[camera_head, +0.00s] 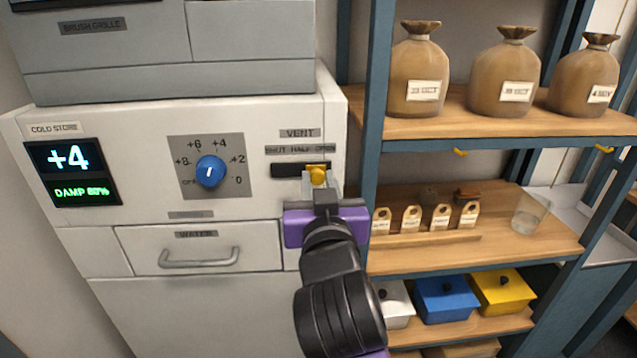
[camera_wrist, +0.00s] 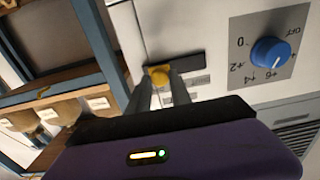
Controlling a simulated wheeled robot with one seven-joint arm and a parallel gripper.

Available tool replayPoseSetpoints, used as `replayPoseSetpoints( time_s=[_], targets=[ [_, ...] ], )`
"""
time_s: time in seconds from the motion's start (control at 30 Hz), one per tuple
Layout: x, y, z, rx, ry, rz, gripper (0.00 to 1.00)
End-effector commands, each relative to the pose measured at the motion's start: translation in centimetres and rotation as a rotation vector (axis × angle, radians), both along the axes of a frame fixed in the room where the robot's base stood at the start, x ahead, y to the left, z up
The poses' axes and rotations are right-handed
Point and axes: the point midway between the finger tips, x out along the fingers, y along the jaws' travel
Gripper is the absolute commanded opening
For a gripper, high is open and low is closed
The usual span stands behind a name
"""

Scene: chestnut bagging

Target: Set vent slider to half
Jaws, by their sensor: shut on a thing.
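The vent slider is a yellow knob (camera_head: 317,174) in a dark horizontal slot (camera_head: 287,170) on the white cold store panel. The label above the slot (camera_head: 300,149) reads shut, half, open from left to right. The knob stands near the right part of the slot, around the open end. My gripper (camera_head: 319,186) is shut on the knob, reaching it from below in the head view. In the wrist view the knob (camera_wrist: 159,75) sits between my two fingertips (camera_wrist: 160,84). The fingers cover part of the slot's right end.
A blue dial (camera_head: 210,171) is left of the slot, beside a display (camera_head: 72,171) reading +4 and damp 80%. A drawer handle (camera_head: 198,258) juts out below. Shelving with sacks (camera_head: 417,75), tags, a glass (camera_head: 529,212) and lidded boxes (camera_head: 446,299) stands close on the right.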

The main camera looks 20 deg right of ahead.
Motion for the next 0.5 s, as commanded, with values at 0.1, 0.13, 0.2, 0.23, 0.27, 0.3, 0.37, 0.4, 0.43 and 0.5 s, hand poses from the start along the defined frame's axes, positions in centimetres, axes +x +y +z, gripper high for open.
replayPoseSetpoints(
  time_s=[0.1, 0.13, 0.2, 0.23, 0.27, 0.3, 0.37, 0.4, 0.43, 0.5],
  targets=[
    [-0.01, 0.03, -0.07, 0.001, 0.002, 0.001, 0.00],
    [-0.01, 0.03, -0.07, 0.001, 0.002, 0.001, 0.00],
    [-0.01, 0.03, -0.07, 0.001, 0.002, 0.001, 0.00],
    [-0.01, 0.03, -0.07, 0.001, 0.002, 0.001, 0.00],
    [-0.01, 0.03, -0.08, 0.001, 0.002, 0.001, 0.00],
    [-0.01, 0.03, -0.08, 0.001, 0.002, 0.001, 0.00],
    [-0.01, 0.04, -0.08, 0.001, 0.002, 0.001, 0.00],
    [0.01, 0.11, -0.10, 0.001, 0.002, 0.001, 0.00],
    [0.07, 0.25, -0.13, 0.001, 0.002, 0.002, 0.00],
    [0.31, 0.91, -0.24, 0.002, 0.002, 0.003, 0.00]
  ],
)
